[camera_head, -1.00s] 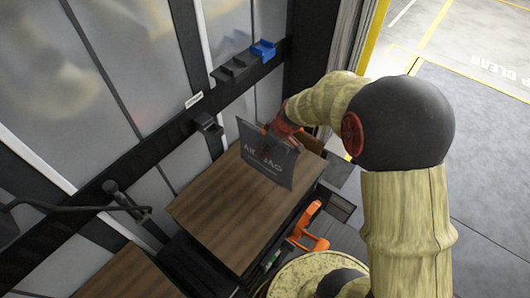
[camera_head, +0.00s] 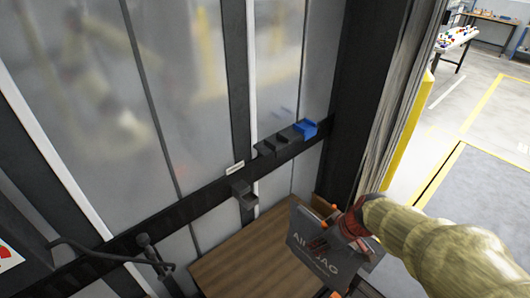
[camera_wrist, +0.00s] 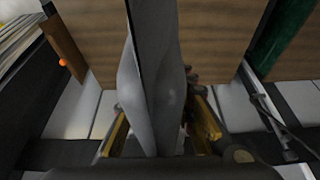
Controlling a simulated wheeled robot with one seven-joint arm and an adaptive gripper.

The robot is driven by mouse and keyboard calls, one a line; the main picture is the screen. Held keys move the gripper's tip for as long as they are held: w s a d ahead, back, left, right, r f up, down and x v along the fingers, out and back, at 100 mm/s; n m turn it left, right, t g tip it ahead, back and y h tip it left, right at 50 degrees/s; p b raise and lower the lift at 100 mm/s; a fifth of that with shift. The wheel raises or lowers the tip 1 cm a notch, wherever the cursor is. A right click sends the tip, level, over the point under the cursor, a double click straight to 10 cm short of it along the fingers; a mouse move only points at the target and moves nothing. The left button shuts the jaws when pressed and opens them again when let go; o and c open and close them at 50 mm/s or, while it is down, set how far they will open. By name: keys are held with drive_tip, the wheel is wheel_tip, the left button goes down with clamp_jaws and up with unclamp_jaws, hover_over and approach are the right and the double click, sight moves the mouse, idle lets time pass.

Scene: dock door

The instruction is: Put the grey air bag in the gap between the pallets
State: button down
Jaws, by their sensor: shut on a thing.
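The grey air bag (camera_head: 318,254), a flat dark panel lettered "AIR BAG", is held upright at the right edge of the wooden top (camera_head: 232,262) in the head view. My gripper (camera_head: 352,226) is shut on its upper right part. In the wrist view the bag (camera_wrist: 152,80) runs edge-on down the middle, between the yellow fingers of my gripper (camera_wrist: 160,135). I cannot tell whether the bag touches the wood below it. The gap between the pallets cannot be made out in the head view.
A dark rail on the wall carries black holders (camera_head: 279,141) and a blue holder (camera_head: 305,129). A black bracket (camera_head: 244,194) sticks out above the wood. A dark lever (camera_head: 148,250) is at lower left. Open floor (camera_head: 475,185) lies to the right, past a yellow door edge.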

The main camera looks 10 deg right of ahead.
drive_tip(key=w+d+r+m+h, duration=0.1)
drive_tip(key=w+d+m+h, duration=0.3)
drive_tip(key=w+m, duration=0.6)
drive_tip(key=w+a+f+n+t+y, duration=0.1)
drive_tip(key=w+a+f+n, duration=0.2)
drive_tip(key=w+a+f, duration=0.4)
drive_tip(key=shift+w+a+f+y, duration=0.2)
drive_tip(key=shift+w+f+y, duration=0.1)
drive_tip(key=shift+w+f, duration=0.05)
